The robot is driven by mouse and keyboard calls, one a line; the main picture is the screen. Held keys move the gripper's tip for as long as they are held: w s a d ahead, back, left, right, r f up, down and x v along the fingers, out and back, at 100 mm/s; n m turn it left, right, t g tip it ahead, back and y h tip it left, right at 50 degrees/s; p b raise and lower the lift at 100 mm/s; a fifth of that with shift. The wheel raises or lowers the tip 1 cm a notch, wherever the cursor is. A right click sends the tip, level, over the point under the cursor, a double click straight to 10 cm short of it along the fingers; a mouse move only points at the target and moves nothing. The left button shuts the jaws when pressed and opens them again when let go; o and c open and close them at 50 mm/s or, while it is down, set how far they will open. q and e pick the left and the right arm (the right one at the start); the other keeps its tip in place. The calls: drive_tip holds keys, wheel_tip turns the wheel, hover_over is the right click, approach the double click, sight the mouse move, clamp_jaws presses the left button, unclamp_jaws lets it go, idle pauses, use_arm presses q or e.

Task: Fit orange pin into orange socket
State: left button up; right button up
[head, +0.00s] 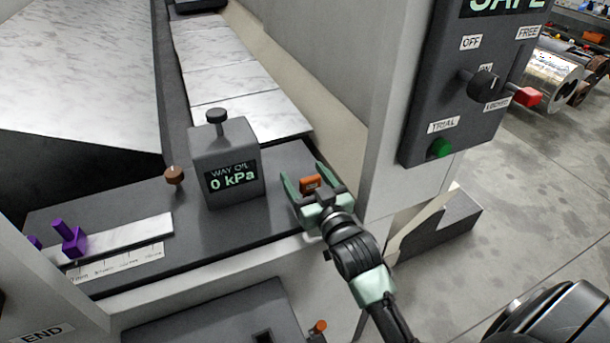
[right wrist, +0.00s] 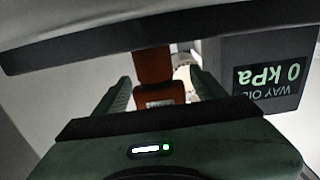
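An orange block (head: 311,184) with a small mark on it stands at the right end of the dark machine deck. I cannot tell whether it is the orange pin or the orange socket. My right gripper (head: 304,174) is open, with one finger on each side of the block. In the right wrist view the orange-brown block (right wrist: 154,68) lies between the spread fingers, with a gap at each side. No separate matching part can be made out for certain. A small orange knob (head: 320,326) shows low at the front. My left gripper is not in view.
A grey "WAY OIL 0 kPa" box (head: 225,160) stands left of the gripper. A brown knob (head: 174,175) and purple parts (head: 70,238) by a scale are farther left. A panel with switches (head: 470,90) rises at the right, beside a pale post.

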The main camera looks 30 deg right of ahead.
sight(312, 188)
drive_tip(key=shift+s+f, duration=0.1)
drive_tip(key=shift+s, duration=0.45)
drive_tip(key=s, duration=0.2)
drive_tip(key=s+b, duration=0.1)
drive_tip(key=s, duration=0.3)
drive_tip(key=shift+s+a, duration=0.25)
drive_tip(key=shift+s, duration=0.1)
drive_tip(key=shift+s, duration=0.1)
